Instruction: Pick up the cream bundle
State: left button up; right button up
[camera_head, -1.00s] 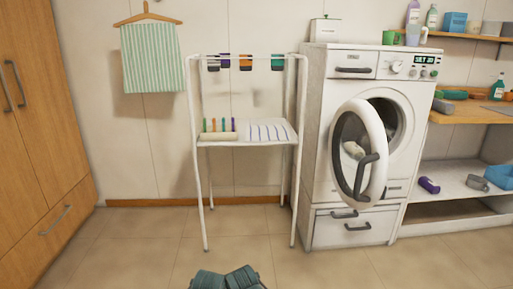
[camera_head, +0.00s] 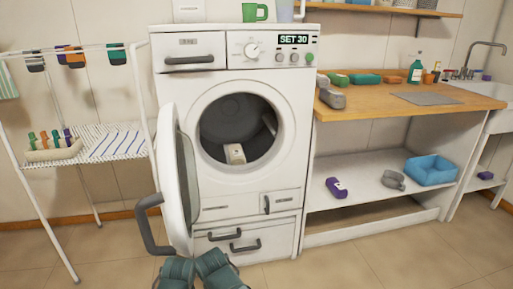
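The cream bundle (camera_head: 235,153) lies low inside the open drum of the white washing machine (camera_head: 285,90). It looks like a small pale block with a dark mark on its front. The machine's round door (camera_head: 180,175) stands swung open to the left, with a dark handle (camera_head: 150,225) on it. Two teal parts of my own arms show at the bottom edge, below the machine and well apart from the bundle. No gripper fingers are visible there.
A drying rack (camera_head: 110,145) stands at the left. At the right, a wooden counter (camera_head: 380,105) sits above a white shelf holding a purple bottle (camera_head: 336,187), a grey item (camera_head: 393,180) and a blue bin (camera_head: 430,170). Tiled floor in front is clear.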

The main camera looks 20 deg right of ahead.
aim_at(236, 156)
jog(key=i+l, duration=0.1)
jog(key=l, duration=0.35)
jog(key=i+l, duration=0.1)
jog(key=l, duration=0.35)
jog(key=i+l, duration=0.1)
jog(key=l, duration=0.35)
jog(key=i+l, duration=0.1)
jog(key=l, duration=0.35)
jog(key=i+l, duration=0.15)
jog(key=l, duration=0.3)
jog(key=i+l, duration=0.1)
jog(key=l, duration=0.35)
